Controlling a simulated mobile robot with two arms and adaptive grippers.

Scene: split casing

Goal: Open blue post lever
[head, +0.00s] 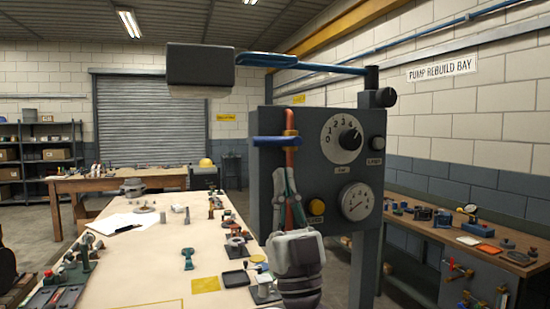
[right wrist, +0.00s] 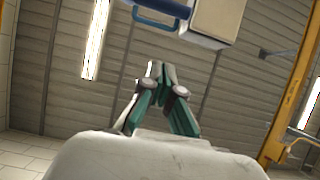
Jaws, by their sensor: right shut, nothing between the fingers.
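A long blue lever (head: 310,64) runs level from the dark post (head: 372,82) at the panel's top right toward a dark grey box-shaped block (head: 200,70). A blue handle (right wrist: 162,10) beside a grey block (right wrist: 212,18) shows at the top of the right wrist view. A shorter blue bar (head: 276,141) crosses a copper-red pipe (head: 290,157) on the panel front. My right gripper (head: 285,172) points up before the panel, below both blue parts in the picture. Its fingertips (right wrist: 156,70) are together and empty. My left gripper is out of view.
A cluttered table (head: 150,265) lies to the left, a workbench (head: 500,256) to the right. The space above my right gripper's fingertips looks open in the wrist view.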

